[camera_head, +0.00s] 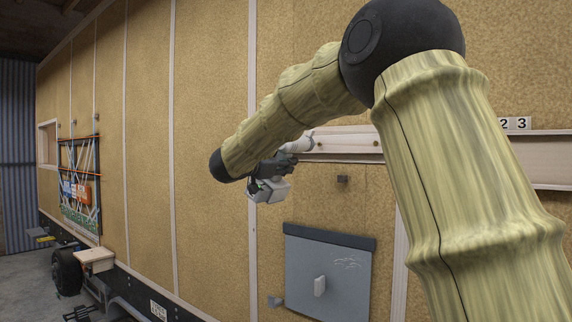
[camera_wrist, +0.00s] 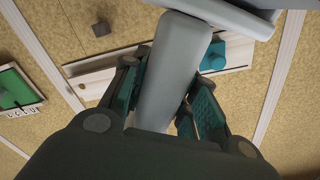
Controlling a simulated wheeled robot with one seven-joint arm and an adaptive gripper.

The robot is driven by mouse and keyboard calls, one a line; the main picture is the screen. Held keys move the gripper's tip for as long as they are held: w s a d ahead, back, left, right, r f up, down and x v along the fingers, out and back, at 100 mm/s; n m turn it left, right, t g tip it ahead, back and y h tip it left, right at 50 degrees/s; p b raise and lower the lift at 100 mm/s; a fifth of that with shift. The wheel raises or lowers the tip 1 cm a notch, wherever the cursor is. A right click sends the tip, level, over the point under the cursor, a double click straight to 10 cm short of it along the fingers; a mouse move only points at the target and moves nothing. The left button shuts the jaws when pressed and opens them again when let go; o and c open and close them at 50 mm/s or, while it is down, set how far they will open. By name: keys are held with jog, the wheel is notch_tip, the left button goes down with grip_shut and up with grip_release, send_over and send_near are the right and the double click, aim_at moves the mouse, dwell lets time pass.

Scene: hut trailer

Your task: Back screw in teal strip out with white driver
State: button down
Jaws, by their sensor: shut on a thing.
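My gripper (camera_head: 270,171) is shut on the white driver (camera_head: 269,192), with the driver's pale base hanging below the fingers and its pale barrel (camera_head: 299,144) pointing right beside a pale wall rail. In the wrist view the teal-padded fingers of my gripper (camera_wrist: 166,90) close around the driver's grey-white handle (camera_wrist: 170,75). A teal piece (camera_wrist: 214,55) shows behind the handle against a pale strip on the wall; I cannot tell if it is the teal strip. The driver's tip and any screw at it are hidden.
A grey hatch (camera_head: 328,270) with a pale handle is below right of the gripper. A small dark block (camera_head: 342,179) juts from the wall. A rack (camera_head: 80,185) hangs far left. The tan wall left of the gripper is mostly clear.

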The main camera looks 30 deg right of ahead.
jog(key=s+b, duration=0.2)
jog(key=s, duration=0.6)
jog(key=shift+a, duration=0.45)
jog(key=shift+w, duration=0.1)
jog(key=shift+r, duration=0.1)
jog(key=w+a+f+n+t+y+b, duration=0.2)
jog(key=w+a+f, duration=0.15)
jog(key=f, duration=0.75)
jog(key=w+a+f+n+t+y+b, duration=0.2)
jog(key=w+a+f+t+b, duration=0.15)
jog(key=f, duration=0.75)
jog(key=w+a+f+n+t+y+b, duration=0.25)
jog(key=a+f, duration=0.25)
jog(key=f, duration=0.6)
jog(key=s+a+f+n+t+y+b, duration=0.1)
jog(key=a+f, duration=0.4)
jog(key=f, duration=0.5)
jog(key=s+a+f+n+t+y+b, duration=0.1)
jog(key=a+f+y, duration=0.4)
jog(key=f, duration=0.5)
jog(key=s+a+f+n+t+y+b, duration=0.1)
jog(key=s+a+f+n+y+b, duration=0.1)
jog(key=f, duration=0.9)
jog(key=s+a+n+y, duration=0.1)
jog(key=a+n+y, duration=0.1)
jog(key=a+n, duration=0.1)
jog(key=shift+a+b, duration=0.3)
jog(key=shift+a, duration=0.55)
jog(key=shift+f, duration=0.1)
